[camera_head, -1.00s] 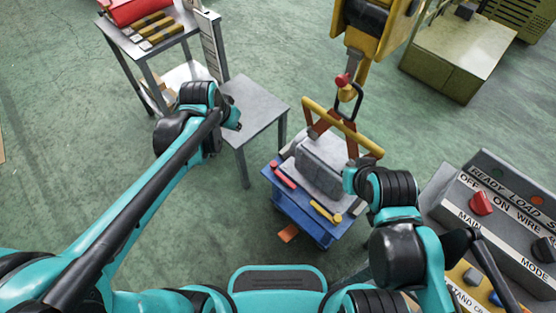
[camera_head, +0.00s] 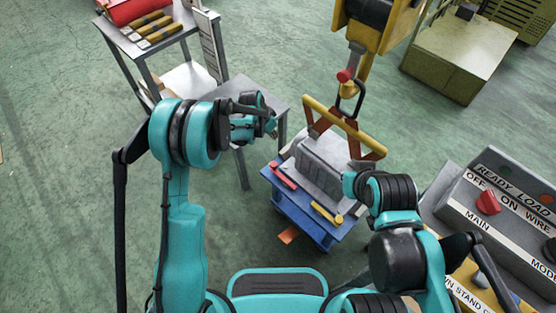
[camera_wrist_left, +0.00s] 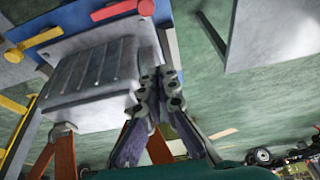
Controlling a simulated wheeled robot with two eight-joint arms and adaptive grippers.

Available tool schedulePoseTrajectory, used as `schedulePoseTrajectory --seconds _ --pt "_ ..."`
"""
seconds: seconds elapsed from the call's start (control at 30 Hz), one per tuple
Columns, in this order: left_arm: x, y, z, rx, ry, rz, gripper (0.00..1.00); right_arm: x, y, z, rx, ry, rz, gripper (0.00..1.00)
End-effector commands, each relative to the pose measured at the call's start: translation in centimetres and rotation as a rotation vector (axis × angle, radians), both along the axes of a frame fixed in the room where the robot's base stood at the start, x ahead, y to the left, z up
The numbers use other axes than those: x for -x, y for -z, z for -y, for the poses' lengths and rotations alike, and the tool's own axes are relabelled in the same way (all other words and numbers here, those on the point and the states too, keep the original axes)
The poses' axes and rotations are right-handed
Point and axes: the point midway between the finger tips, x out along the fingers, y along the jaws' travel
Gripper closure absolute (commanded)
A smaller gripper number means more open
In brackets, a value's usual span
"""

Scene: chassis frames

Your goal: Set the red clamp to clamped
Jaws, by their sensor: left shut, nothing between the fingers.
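The red clamp (camera_head: 283,177) lies on the left side of the blue stand (camera_head: 300,212), beside the grey ribbed block (camera_head: 321,164). In the left wrist view a red bar (camera_wrist_left: 113,11) shows at the top edge, beyond the block (camera_wrist_left: 97,78). My left gripper (camera_head: 270,126) is above and left of the clamp in the head view, apart from it. Its fingers (camera_wrist_left: 158,82) are together and empty in the left wrist view, in front of the block's side. My right arm reaches in at the right of the stand, but its fingers do not show.
A yellow clamp (camera_head: 325,213) lies at the stand's front edge. A yellow lifting beam (camera_head: 342,126) with orange legs hangs from a hoist hook over the block. A grey table (camera_head: 262,98) stands at the left behind my left gripper. A control panel (camera_head: 500,210) stands at the right.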

Motion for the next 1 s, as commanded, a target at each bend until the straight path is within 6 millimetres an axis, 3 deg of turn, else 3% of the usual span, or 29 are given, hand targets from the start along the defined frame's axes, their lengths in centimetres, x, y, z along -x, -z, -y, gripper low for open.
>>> schedulePoseTrajectory --seconds 0.1,0.3,1.0 --pt "-0.6 3.6 1.1 -0.002 0.049 -0.010 1.00 0.0 0.4 0.0 0.000 0.000 0.000 1.00" --pt "-0.8 7.2 2.2 -0.002 0.102 -0.020 1.00 0.0 0.7 0.0 0.000 0.000 0.000 1.00" --pt "-1.0 9.2 2.7 -0.002 0.116 -0.023 1.00 0.0 1.2 0.0 0.000 0.000 0.000 1.00"
